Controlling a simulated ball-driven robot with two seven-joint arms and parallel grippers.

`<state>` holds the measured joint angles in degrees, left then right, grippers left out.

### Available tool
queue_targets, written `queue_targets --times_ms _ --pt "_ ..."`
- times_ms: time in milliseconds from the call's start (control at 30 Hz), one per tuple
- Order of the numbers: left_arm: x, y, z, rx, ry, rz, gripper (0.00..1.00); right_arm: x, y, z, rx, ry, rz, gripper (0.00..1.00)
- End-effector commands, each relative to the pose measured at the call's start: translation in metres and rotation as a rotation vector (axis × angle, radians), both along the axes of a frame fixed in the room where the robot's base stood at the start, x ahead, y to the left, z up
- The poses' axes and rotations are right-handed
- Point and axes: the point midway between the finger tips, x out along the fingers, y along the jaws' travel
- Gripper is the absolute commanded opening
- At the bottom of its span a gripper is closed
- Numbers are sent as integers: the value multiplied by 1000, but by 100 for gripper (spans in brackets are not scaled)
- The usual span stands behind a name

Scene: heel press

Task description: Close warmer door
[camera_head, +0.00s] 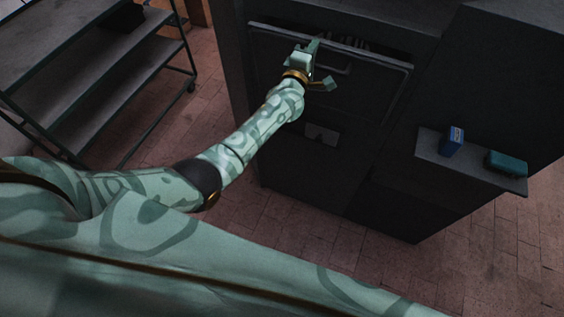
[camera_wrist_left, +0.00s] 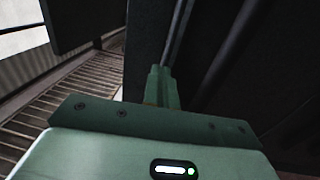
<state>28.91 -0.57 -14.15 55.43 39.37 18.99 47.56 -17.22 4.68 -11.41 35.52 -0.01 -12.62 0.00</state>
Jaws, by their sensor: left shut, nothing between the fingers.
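The warmer door (camera_head: 375,98) is a dark panel on the front of a dark cabinet, with a lighter bar along its top edge and a handle (camera_head: 336,69) on its face. A dark gap shows above its top edge, so it stands a little open. My left gripper (camera_head: 319,62) is at the upper left part of the door, near the handle. Its fingers are shut and empty. In the left wrist view the closed fingers (camera_wrist_left: 161,86) point at a dark panel edge. Whether they touch the door I cannot tell. My right gripper is not in view.
A dark shelf rack (camera_head: 110,70) stands at the left. A ledge (camera_head: 440,175) at the right of the warmer holds a blue box (camera_head: 452,142) and a teal item (camera_head: 506,163). Tiled floor (camera_head: 270,225) is clear in front of the cabinet.

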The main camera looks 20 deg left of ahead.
Motion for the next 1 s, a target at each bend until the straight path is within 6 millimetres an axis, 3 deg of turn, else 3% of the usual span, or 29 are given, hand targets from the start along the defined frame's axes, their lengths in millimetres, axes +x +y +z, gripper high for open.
queue_targets --times_ms 333,1000 --pt "26 -1 6 4 14 0 0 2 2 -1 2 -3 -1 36" --pt "31 0 12 2 2 3 0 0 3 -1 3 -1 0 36"
